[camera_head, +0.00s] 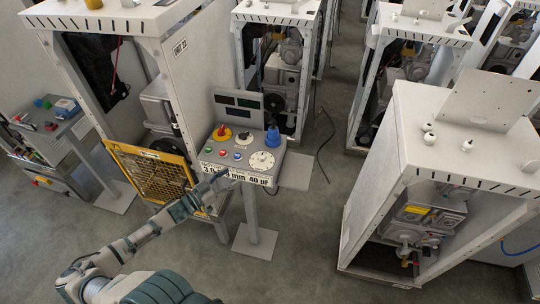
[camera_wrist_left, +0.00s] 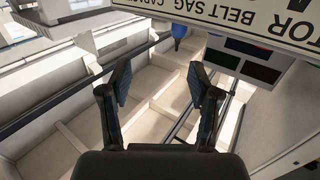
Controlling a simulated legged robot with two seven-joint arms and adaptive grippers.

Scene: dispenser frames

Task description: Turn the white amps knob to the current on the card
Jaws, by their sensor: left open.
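The white amps knob (camera_head: 262,161) appears to be the round white dial at the front right of the grey control panel (camera_head: 236,164), which stands on a post. The card (camera_head: 249,178) is a white strip with black print along the panel's front edge. My left gripper partly covers its print, though "mm 40 uF" shows. In the left wrist view the card (camera_wrist_left: 255,22) fills the top right, with "BELT SAG" readable. My left gripper (camera_head: 218,181) is just in front of the card, left of and below the knob. It is open and empty in the wrist view (camera_wrist_left: 160,72).
The panel also carries a red knob on yellow (camera_head: 222,132), a black knob (camera_head: 245,137), a blue knob (camera_head: 272,137) and small buttons. A yellow grille (camera_head: 150,172) stands to the left. A white cabinet (camera_head: 420,130) stands right, with open floor between.

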